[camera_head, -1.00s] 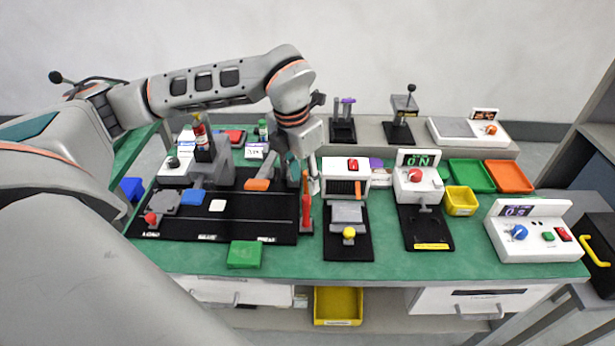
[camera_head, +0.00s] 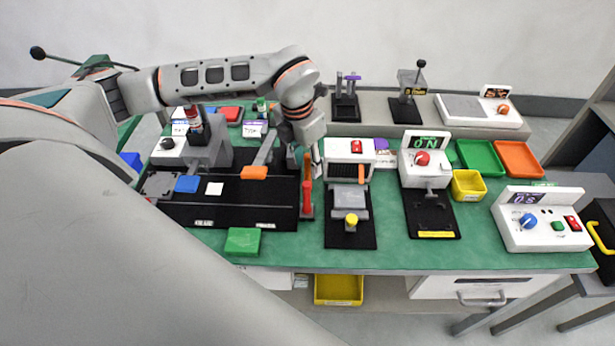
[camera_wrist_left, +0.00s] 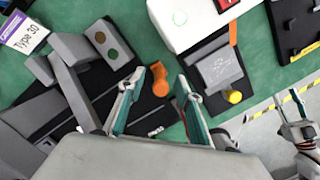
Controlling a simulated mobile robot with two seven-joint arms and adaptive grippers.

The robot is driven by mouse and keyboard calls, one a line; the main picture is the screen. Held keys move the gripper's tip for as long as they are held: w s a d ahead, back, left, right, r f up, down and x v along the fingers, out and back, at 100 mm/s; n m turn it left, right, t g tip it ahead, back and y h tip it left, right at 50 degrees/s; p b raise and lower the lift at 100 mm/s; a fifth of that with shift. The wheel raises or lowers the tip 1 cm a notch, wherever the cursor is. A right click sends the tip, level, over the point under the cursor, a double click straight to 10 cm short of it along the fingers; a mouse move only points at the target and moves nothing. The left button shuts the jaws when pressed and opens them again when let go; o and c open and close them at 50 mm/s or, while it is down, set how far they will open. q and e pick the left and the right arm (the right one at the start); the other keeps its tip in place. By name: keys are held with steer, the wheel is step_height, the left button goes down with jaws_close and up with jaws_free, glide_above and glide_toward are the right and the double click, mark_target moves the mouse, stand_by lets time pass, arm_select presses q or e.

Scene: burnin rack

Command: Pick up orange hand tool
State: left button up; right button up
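An upright hand tool (camera_head: 307,196) stands on a narrow grey base between two black mats; it looks red low down and orange-brown near the top. In the left wrist view an orange piece (camera_wrist_left: 160,85), seen nearly end-on, appears to be the same tool. My left gripper (camera_head: 306,167) is over its top, partly hiding it. In the wrist view the left fingers (camera_wrist_left: 160,76) are apart, one on each side of the orange piece, with gaps visible.
Left of the tool is a black station with an orange-ended lever (camera_head: 254,172). A green block (camera_head: 242,241) lies in front. Some bare green tabletop (camera_head: 300,252) shows along the front.

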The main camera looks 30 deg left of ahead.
arm_select(q)
steer(key=shift+w+f, duration=0.1)
steer(key=shift+f, duration=0.45)
jaws_close()
steer(key=shift+r, duration=0.15)
